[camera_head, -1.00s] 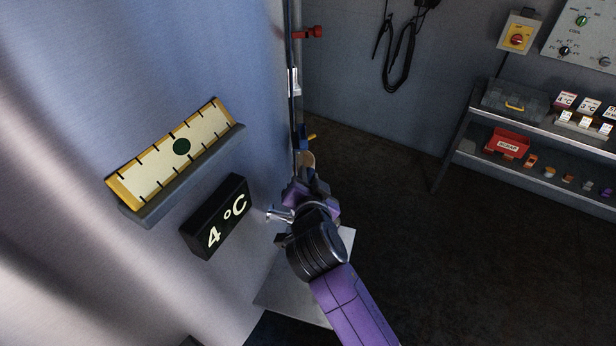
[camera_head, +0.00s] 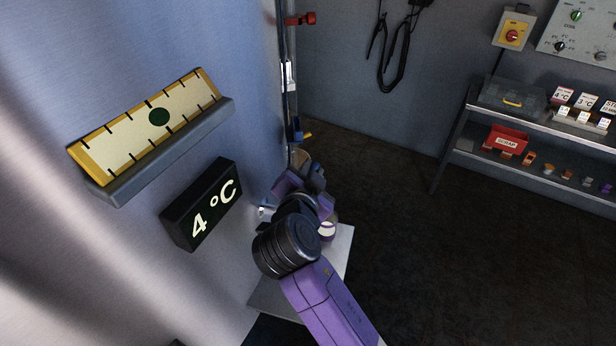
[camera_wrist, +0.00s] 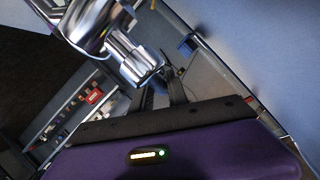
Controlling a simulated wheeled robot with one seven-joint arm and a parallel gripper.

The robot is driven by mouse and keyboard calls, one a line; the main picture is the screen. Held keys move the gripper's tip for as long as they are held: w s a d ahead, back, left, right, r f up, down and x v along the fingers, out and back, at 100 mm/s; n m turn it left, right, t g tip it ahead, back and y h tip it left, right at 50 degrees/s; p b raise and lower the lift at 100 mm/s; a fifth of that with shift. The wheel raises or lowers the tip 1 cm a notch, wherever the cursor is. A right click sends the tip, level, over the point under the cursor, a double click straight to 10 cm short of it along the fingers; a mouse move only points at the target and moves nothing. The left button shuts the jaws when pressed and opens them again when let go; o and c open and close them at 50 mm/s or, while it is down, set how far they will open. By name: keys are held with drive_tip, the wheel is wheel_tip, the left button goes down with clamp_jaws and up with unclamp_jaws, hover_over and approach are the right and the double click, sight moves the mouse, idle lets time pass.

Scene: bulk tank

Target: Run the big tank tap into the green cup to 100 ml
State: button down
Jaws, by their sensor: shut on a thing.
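The chrome tank tap (camera_wrist: 133,55) fills the upper left of the wrist view, close to the lens. The green cup is not visible in either view.
The 4 °C display (camera_head: 203,206) juts from the tank wall. A pale plate (camera_head: 340,255) lies below my arm. A pipe with a red valve (camera_head: 302,18) stands behind. The shelf (camera_head: 510,125) holds labels and a red bin (camera_head: 507,140). Dark floor between is clear.

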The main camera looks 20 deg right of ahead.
drive_tip(key=c, duration=1.3)
unclamp_jaws()
drive_tip(key=shift+s, duration=0.1)
drive_tip(key=b+v, duration=0.1)
drive_tip(key=v, duration=0.6)
drive_tip(key=shift+s+a, duration=0.2)
drive_tip(key=shift+s, duration=0.05)
drive_tip(key=shift+r, duration=0.1)
